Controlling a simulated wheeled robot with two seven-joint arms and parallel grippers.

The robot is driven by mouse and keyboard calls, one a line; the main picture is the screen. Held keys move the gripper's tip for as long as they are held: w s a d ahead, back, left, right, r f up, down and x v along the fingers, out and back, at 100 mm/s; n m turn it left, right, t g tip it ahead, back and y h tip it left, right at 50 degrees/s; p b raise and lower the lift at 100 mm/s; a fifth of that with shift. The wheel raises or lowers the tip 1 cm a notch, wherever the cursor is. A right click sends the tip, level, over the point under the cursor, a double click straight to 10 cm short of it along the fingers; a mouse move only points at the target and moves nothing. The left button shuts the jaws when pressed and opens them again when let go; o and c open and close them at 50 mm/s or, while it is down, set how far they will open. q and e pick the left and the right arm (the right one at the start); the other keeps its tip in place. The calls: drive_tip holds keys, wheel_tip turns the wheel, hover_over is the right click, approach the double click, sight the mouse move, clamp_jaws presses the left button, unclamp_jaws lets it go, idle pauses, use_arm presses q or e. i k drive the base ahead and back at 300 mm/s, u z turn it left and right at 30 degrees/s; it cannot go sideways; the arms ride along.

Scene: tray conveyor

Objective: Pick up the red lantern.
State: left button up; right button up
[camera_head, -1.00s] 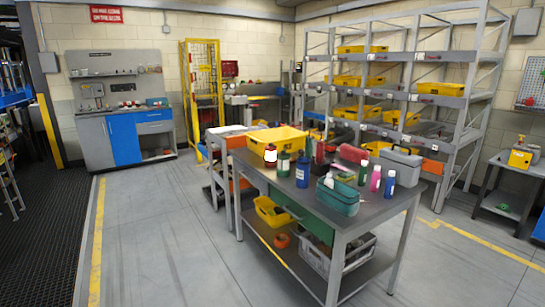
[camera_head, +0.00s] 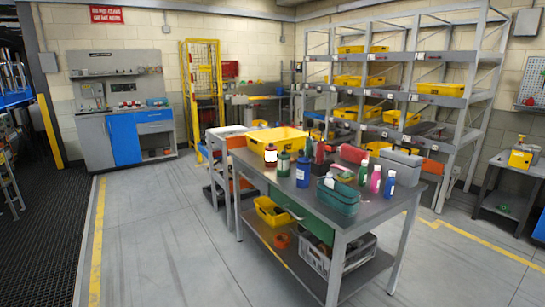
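A small red lantern-like object (camera_head: 270,155) with a pale, bright middle stands upright at the left end of the grey workbench top (camera_head: 325,215). It is next to a dark green bottle or lantern (camera_head: 284,164), with a blue bottle (camera_head: 303,172) to the right. It is too small to tell for certain that it is the lantern. Neither of my grippers shows in the head view, and nothing is seen touching the red object.
The bench also carries a green-grey toolbox (camera_head: 338,196), a grey case (camera_head: 401,168), a pink bottle (camera_head: 375,180) and a yellow bin (camera_head: 277,138). A lower shelf holds a grey crate (camera_head: 338,262). Open floor (camera_head: 165,235) lies left of the bench. Shelving stands behind.

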sight(271, 152)
drive_tip(key=u, duration=0.55)
drive_tip(key=k, duration=0.65)
drive_tip(key=u, duration=0.65)
drive_tip(key=i, duration=3.85)
drive_tip(key=z, duration=1.1)
drive_tip(key=i, duration=1.25)
drive_tip(key=z, duration=1.1)
